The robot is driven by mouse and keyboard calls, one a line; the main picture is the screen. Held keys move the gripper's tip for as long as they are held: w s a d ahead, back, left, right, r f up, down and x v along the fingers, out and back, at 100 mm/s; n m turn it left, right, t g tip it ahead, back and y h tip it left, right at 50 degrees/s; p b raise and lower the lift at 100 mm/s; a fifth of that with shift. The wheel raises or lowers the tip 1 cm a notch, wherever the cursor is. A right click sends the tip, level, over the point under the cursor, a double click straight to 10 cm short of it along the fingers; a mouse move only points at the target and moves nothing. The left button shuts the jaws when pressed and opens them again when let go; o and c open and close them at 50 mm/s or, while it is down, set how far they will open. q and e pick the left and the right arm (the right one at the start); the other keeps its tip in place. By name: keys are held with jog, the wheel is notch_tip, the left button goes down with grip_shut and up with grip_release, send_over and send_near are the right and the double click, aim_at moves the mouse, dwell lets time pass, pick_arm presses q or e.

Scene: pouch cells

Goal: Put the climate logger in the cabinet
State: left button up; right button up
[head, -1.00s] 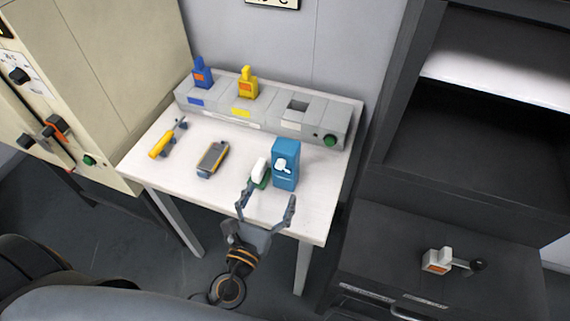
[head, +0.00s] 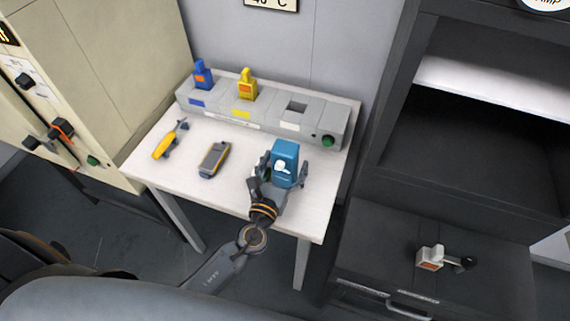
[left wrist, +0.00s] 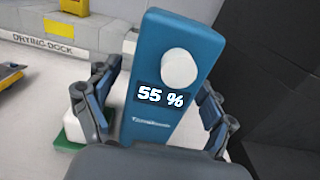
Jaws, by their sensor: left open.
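The climate logger appears to be the upright blue box (head: 287,151) with a white round knob, near the right front of the white table. In the left wrist view the blue box (left wrist: 168,70) shows a "55 %" display. My left gripper (head: 278,177) is open, with one finger on either side of the box's lower part. Firm contact cannot be made out. The dark cabinet (head: 398,62) stands open at the right, with a pale shelf (head: 480,86) above a dark, empty-looking compartment. My right gripper is out of view.
A green-based white item (left wrist: 72,134) stands close beside the left finger. A grey handheld device (head: 214,160), a yellow tool (head: 163,145) and a grey dock (head: 265,113) with blue and yellow items share the table (head: 200,197). A white-orange item with a dark knob (head: 431,258) sits on the lower cabinet top.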

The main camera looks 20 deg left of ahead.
pick_arm(q)
jog(key=c, duration=1.3)
jog(key=shift+c, duration=0.8)
jog(key=shift+r, duration=0.1)
